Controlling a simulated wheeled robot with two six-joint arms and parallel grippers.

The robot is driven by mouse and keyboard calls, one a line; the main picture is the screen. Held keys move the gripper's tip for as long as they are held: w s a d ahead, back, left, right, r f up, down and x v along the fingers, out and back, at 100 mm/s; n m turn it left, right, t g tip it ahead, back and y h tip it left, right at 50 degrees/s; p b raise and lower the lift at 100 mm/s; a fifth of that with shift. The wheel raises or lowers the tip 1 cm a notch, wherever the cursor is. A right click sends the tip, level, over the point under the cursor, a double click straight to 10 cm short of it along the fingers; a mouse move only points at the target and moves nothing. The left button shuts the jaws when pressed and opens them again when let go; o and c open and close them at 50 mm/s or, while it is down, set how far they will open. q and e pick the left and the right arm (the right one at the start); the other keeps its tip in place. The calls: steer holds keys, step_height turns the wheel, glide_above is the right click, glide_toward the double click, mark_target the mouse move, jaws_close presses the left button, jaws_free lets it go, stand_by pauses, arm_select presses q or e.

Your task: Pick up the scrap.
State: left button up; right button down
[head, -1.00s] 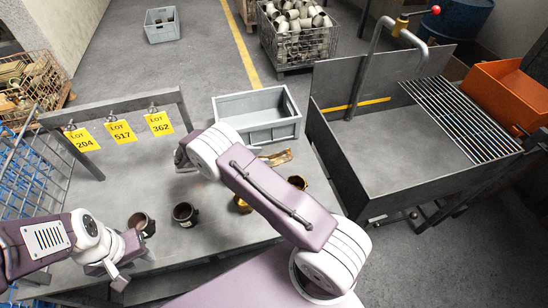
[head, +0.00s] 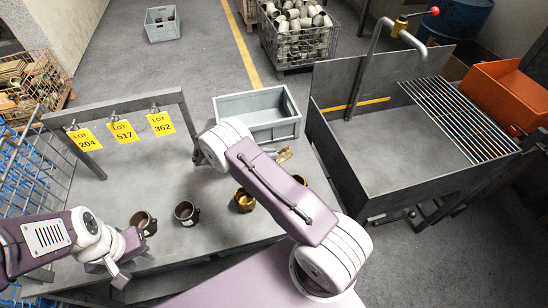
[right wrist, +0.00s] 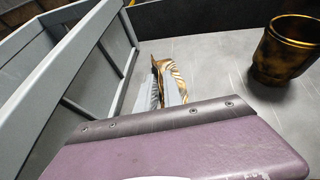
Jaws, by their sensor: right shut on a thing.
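The scrap (right wrist: 177,74) is a thin, curled brass-coloured piece. In the head view the scrap (head: 284,155) shows beside the front of the grey crate, partly covered by my right arm. In the right wrist view my right gripper (right wrist: 164,92) has its pale fingers shut on the scrap, close to the crate's side. In the head view the right fingers are hidden by the arm. My left gripper (head: 112,272) hangs at the table's front left, apart from the scrap; its opening is unclear.
The grey crate (head: 258,131) stands at the table's back right. Two dark cups (head: 186,213) and a brass cup (head: 245,200) stand along the front; another is partly hidden by my arm. A frame with yellow lot tags (head: 123,131) stands left. A steel basin (head: 390,150) is right.

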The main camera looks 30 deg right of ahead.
steer(key=shift+r, duration=0.4)
steer(key=r, duration=0.2)
steer(key=d+r, duration=0.1)
steer(key=r, duration=0.1)
steer(key=shift+s+d, duration=0.1)
steer(key=shift+d, duration=0.1)
steer(key=s+d+r, duration=0.2)
steer(key=d+r, duration=0.4)
steer(key=d, duration=0.4)
steer(key=shift+s, duration=0.25)
